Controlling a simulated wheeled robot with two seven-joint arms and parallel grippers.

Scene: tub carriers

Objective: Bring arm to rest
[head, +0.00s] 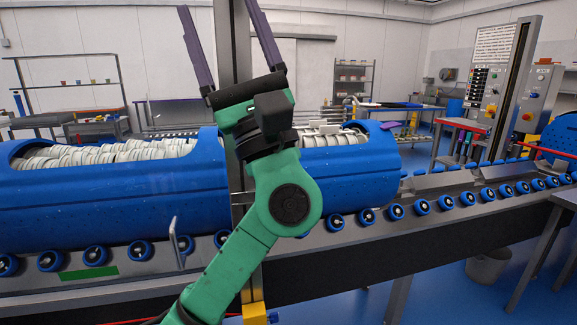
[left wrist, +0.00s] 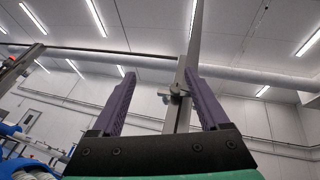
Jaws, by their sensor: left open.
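My left arm, green, rises from the bottom of the head view in front of the conveyor. My left gripper (head: 217,6) points upward with its two purple fingers spread apart. It is open, and nothing shows between the fingertips except a grey upright post behind them. In the left wrist view the open purple fingers (left wrist: 163,72) point toward the ceiling, with a post and a small clamp behind the gap. My right gripper is in neither view.
A large blue tub (head: 110,195) with white discs inside lies on the roller conveyor behind my arm. Another blue tub part (head: 350,175) shows right of the post. A conveyor (head: 470,200) with blue rollers runs right. A grey bin (head: 488,266) stands on the floor.

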